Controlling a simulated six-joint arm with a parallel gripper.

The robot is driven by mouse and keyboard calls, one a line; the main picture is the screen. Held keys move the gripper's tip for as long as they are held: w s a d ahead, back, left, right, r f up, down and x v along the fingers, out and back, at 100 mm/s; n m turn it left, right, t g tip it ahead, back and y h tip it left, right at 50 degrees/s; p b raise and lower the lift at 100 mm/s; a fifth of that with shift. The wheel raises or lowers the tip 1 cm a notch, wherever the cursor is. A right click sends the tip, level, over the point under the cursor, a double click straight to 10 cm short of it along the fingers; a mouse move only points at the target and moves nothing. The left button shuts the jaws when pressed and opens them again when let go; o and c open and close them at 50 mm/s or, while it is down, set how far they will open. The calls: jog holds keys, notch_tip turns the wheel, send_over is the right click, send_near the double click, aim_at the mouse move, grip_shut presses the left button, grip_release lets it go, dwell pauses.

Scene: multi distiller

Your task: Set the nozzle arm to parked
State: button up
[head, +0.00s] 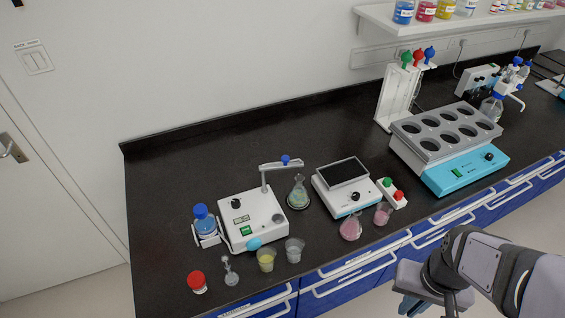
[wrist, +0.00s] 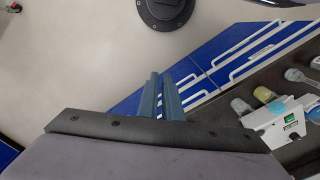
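The nozzle arm (head: 275,165) is a thin grey bar on a post at the back of a white device (head: 251,219). It carries a blue knob (head: 285,159). In the head view it points right, its end near and above a conical flask (head: 298,194). My gripper (head: 411,302) hangs off the table's front edge at the lower right of the head view, far from the nozzle arm. Its two blue fingers (wrist: 163,95) are close together in the wrist view, with nothing seen held. The white device shows at the wrist view's right edge (wrist: 283,122); the nozzle arm does not show there.
A blue-capped bottle (head: 205,221), a red-capped jar (head: 197,282), and yellow (head: 266,260) and clear (head: 294,250) beakers surround the device. A balance (head: 343,187) and a pink flask (head: 351,227) stand to its right. The black bench (head: 160,190) is clear behind and left.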

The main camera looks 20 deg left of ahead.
aim_at(287, 160)
jog(key=o, duration=0.5)
jog(key=shift+w, duration=0.2)
jog(key=shift+o, duration=0.9)
jog(key=w+a+f+n+t+b, duration=0.2)
jog(key=w+a+t, duration=0.1)
jog(key=w, duration=0.7)
jog(key=shift+w+t, duration=0.25)
jog(key=shift+t, duration=0.05)
jog(key=w+a+r+n+t+y+b, duration=0.2)
jog(key=w+a+n+t+y+b, duration=0.3)
jog(key=w+a, duration=1)
jog(key=a+t+y+b, duration=0.1)
jog(key=a+y, duration=0.1)
jog(key=a, duration=0.4)
jog(key=w+a+r+n+t+y+b, duration=0.1)
jog(key=a+y, duration=0.2)
jog(key=a, duration=0.3)
jog(key=a+n+t+y+b, duration=0.1)
jog(key=a+t+y+b, duration=0.1)
jog(key=a, duration=0.5)
jog(key=shift+w+r+y, duration=0.2)
jog(key=shift+w+y, duration=0.1)
jog(key=shift+y, duration=0.1)
